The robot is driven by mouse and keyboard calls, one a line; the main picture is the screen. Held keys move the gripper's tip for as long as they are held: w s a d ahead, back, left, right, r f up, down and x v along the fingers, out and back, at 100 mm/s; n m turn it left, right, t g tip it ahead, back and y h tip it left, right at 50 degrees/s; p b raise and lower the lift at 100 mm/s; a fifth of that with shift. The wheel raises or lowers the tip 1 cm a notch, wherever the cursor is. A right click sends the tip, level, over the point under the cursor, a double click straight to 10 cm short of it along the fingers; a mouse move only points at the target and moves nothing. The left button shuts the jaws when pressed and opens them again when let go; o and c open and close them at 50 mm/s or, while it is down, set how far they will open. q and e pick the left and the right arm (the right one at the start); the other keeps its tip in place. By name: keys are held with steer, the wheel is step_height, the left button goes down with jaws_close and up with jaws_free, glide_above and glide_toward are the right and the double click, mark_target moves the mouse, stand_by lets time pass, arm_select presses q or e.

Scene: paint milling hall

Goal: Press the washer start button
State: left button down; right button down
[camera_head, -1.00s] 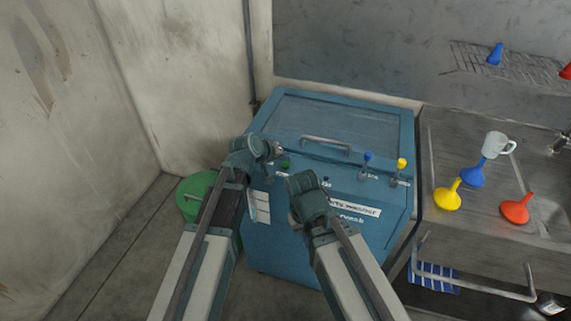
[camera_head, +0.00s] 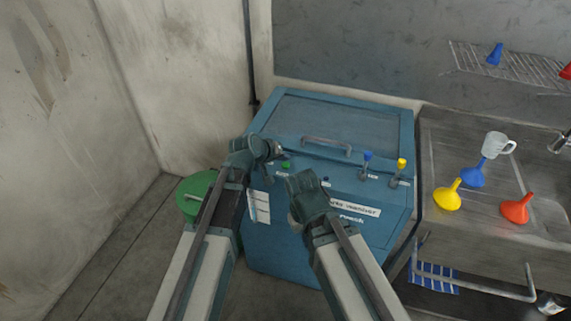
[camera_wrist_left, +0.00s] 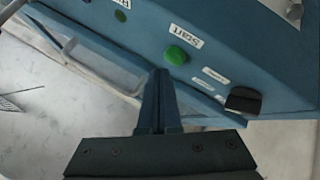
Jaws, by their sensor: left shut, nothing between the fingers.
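The washer (camera_head: 285,230) is a blue cabinet with a lid, standing against the back wall. Its green start button (camera_head: 286,165) is on the front panel; in the left wrist view the button (camera_wrist_left: 175,56) sits beside a "Start" label. My left gripper (camera_head: 278,151) is close to the button, just up and left of it in the head view. In the left wrist view its shut, empty fingers (camera_wrist_left: 158,78) end just below and left of the button, seemingly apart from it. My right gripper (camera_head: 293,218) is in front of the washer, mostly hidden behind its own wrist.
A black knob (camera_wrist_left: 243,100) is near the button. A blue lever (camera_head: 367,160) and a yellow lever (camera_head: 400,168) stand on the panel's right. A green round container (camera_head: 195,195) is left of the washer. The sink counter (camera_head: 490,165) at right holds funnels and a white mug (camera_head: 495,146).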

mark_target(284, 167)
arm_select(q)
steer(key=shift+f, duration=0.1)
steer(key=shift+f+b, duration=0.3)
steer(key=shift+b, duration=0.15)
steer(key=shift+f+b, duration=0.45)
stand_by(0.6)
steer(key=shift+r, duration=0.15)
steer(key=shift+r+p, duration=0.75)
steer(key=shift+p, duration=0.2)
step_height(284, 167, up, 5)
steer(key=p, duration=0.5)
